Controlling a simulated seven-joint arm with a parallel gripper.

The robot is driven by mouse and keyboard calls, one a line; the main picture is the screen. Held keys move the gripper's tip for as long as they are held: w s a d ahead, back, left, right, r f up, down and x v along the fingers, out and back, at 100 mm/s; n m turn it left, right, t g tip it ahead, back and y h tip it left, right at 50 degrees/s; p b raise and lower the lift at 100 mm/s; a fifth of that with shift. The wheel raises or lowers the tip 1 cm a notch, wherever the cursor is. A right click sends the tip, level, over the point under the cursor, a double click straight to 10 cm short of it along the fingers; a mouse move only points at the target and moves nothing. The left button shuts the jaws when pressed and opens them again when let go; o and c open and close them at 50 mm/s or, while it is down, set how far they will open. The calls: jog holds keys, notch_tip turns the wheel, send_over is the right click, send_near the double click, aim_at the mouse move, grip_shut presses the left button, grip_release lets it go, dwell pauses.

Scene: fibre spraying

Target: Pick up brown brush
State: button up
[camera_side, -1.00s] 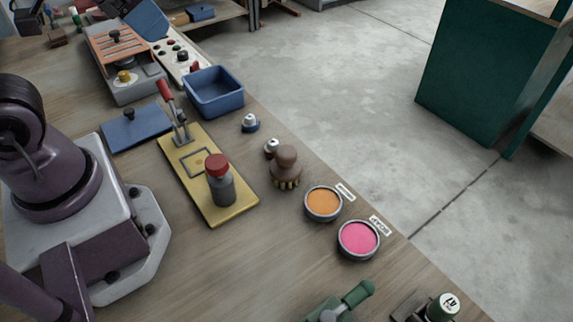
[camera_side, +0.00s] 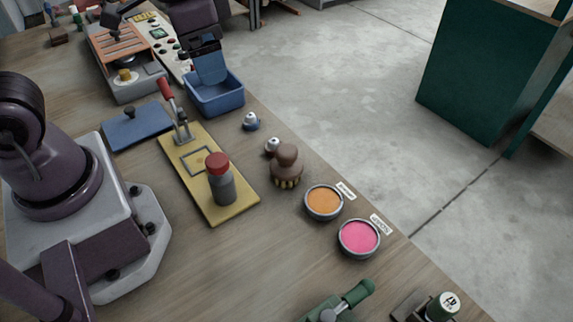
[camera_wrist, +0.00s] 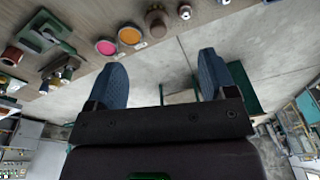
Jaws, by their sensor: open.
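The brown brush (camera_side: 286,160) stands upright on the wooden table, its rounded knob on top and pale bristles below. It is right of the yellow board and behind the orange tub. It also shows at the top of the wrist view (camera_wrist: 157,22), beyond the fingertips. My gripper (camera_side: 207,66) is over the blue bin in the side view, well back and left of the brush. In the wrist view my gripper (camera_wrist: 160,70) has its two blue fingers wide apart with nothing between them.
Near the brush are a small white-topped knob (camera_side: 271,145), an orange tub (camera_side: 323,202) and a pink tub (camera_side: 359,238). The yellow board (camera_side: 230,214) carries a red-capped bottle (camera_side: 218,172) and a toggle clamp (camera_side: 180,125). The blue bin (camera_side: 222,103) stands behind.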

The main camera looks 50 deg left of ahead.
aim_at(287, 150)
jog(key=w+d+f+m+g, duration=0.2)
jog(key=w+d+f+m, duration=0.3)
jog(key=w+f+m, duration=0.85)
jog(key=shift+m, duration=0.85)
jog(key=f, duration=0.3)
jog(key=s+f, duration=0.1)
jog(key=f, duration=0.3)
jog(key=s+a+f, duration=0.1)
jog(key=f, duration=0.3)
jog(key=shift+s, duration=0.25)
jog(key=c, duration=1)
